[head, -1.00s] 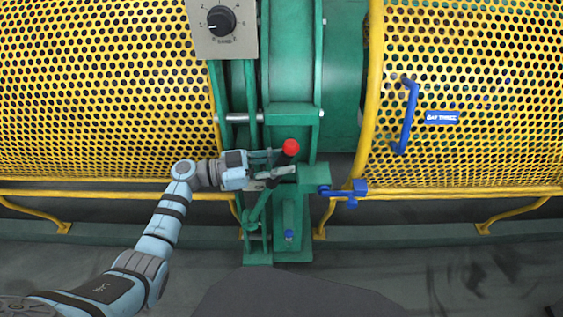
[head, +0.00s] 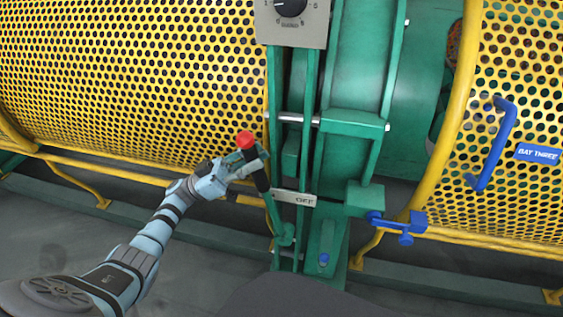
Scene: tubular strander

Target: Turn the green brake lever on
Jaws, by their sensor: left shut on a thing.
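The green brake lever (head: 273,211) has a black grip and a red ball knob (head: 245,140) on top. It leans to the left from its pivot low on the green frame. A pale plate (head: 294,197) beside it reads OFF at its right end; the lever crosses at the plate's left end, and any lettering there is hidden. My left gripper (head: 252,163) is shut on the lever's black grip just below the knob. My right gripper is out of view.
Yellow perforated guards (head: 130,80) flank the green frame. A grey selector box (head: 292,22) is above. A blue latch (head: 402,225) and a blue handle (head: 494,145) are to the right. A yellow rail (head: 95,170) runs behind my left arm.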

